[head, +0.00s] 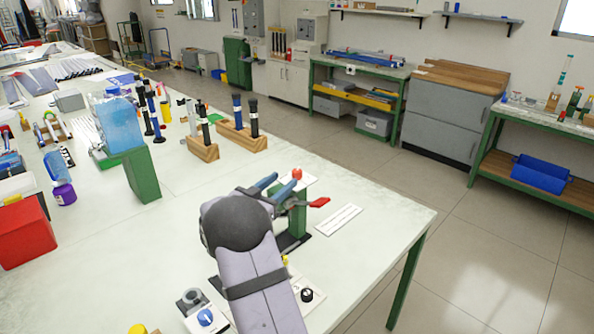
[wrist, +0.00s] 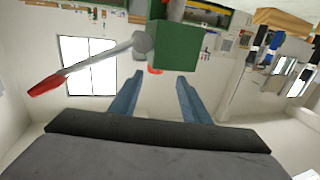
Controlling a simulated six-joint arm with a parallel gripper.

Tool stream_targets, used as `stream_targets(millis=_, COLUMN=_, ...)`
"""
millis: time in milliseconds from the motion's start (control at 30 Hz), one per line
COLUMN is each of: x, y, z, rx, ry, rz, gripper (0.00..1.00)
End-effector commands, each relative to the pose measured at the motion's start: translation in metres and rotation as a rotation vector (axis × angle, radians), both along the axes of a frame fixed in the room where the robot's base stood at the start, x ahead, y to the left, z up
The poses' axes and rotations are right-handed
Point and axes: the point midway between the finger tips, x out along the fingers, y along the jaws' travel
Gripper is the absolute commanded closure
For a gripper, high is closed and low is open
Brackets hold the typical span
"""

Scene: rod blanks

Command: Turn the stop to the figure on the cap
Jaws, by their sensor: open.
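My gripper (head: 278,186) is open, its two blue fingers beside a green post with a white top plate (head: 292,205). A red ball (head: 297,173) sits on this top, and a lever with a red handle (head: 319,202) sticks out to the right. In the wrist view, my gripper (wrist: 160,77) has a gap between its fingers, pointing towards the green block (wrist: 176,45). The red handle (wrist: 45,86) is to the left there. Rods with dark or blue caps (head: 237,101) stand in wooden blocks; no figure is legible. I cannot tell which part is the stop.
A blue knob (head: 205,317) on a white plate and a black knob (head: 307,295) lie near my arm. A white card with dark lines (head: 338,220) lies right of the post. A tall green block (head: 142,175) stands left. The table between is clear.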

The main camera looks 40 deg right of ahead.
Motion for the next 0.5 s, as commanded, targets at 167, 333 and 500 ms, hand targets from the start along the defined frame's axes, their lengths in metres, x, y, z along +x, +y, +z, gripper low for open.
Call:
stream_targets(millis=167, x=-0.007, y=-0.006, z=0.000, rx=-0.017, ry=0.000, rz=-0.031, gripper=0.57)
stream_targets(millis=333, x=-0.006, y=-0.012, z=0.001, rx=-0.017, ry=-0.001, rz=-0.031, gripper=0.57)
stream_targets(millis=500, x=-0.002, y=-0.030, z=0.002, rx=-0.016, ry=0.000, rz=-0.031, gripper=0.57)
